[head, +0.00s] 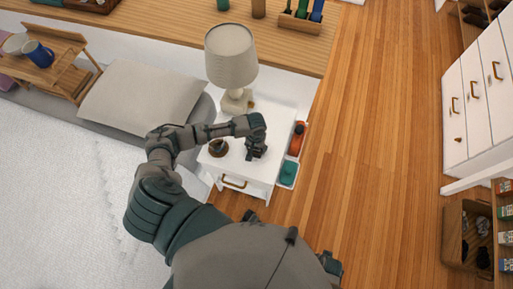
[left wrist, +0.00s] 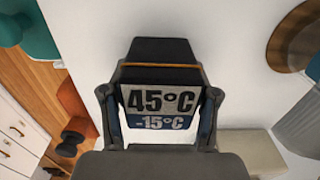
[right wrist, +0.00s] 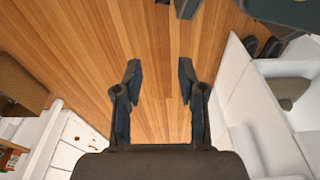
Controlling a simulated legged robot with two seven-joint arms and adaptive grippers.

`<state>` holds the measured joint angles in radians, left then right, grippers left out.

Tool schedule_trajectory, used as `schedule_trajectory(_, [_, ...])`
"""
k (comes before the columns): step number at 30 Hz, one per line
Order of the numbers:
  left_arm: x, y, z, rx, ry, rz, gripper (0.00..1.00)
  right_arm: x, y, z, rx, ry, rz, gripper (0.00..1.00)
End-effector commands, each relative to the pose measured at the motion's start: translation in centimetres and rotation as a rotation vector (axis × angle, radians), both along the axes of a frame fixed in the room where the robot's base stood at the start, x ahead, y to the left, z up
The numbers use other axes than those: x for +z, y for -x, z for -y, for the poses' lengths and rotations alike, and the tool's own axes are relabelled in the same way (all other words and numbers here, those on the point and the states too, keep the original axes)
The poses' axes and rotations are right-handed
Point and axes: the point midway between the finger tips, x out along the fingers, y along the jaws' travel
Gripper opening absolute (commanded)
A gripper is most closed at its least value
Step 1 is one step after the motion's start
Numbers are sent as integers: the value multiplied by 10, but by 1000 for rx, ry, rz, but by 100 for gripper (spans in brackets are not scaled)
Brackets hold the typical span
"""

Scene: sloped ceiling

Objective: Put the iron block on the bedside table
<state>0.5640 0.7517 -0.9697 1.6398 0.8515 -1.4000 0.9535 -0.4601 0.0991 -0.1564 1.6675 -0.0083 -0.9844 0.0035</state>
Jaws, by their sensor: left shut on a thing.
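The iron block (left wrist: 160,52) is dark, with a thin orange band and a label reading "45°C / -15°C". My left gripper (left wrist: 160,98) is shut on it, one finger on each side. In the head view my left gripper (head: 257,150) is over the white bedside table (head: 262,184), near its right side. The block is mostly hidden there, and I cannot tell whether it touches the tabletop. My right gripper (right wrist: 160,78) is open and empty above the wooden floor in the right wrist view.
A lamp (head: 231,58) stands at the table's back, and a small round brown item (head: 218,147) lies left of my left gripper. A caddy with an orange item (head: 297,138) and a teal item (head: 288,172) is at the table's right side. The bed (head: 60,190) is left; floor (head: 370,130) is clear right.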

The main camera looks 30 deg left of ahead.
Motion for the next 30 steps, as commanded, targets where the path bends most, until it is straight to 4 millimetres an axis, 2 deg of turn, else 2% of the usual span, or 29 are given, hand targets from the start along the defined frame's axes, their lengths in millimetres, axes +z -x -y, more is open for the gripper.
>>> schedule_trajectory(2, [1, 0, 0, 1, -3, 0, 0, 0, 0, 0, 0, -1, 0, 40])
schedule_trajectory(3, [0, 1, 0, 0, -5, -2, 70, 0, 0, 0, 0, -2, 0, 40])
schedule_trajectory(5, [0, 1, 1, 0, -5, -3, 85, 0, 0, 1, 0, -3, -1, 40])
schedule_trajectory(17, [7, 0, 3, -1, -6, -1, 85, 1, -1, 1, 1, -3, 2, 40])
schedule_trajectory(20, [21, 0, 1, -1, -4, 1, 85, -11, 6, 3, 2, 0, -7, 40])
schedule_trajectory(30, [95, -1, 2, 0, -3, 0, 85, -46, 34, 7, 8, 2, -23, 40])
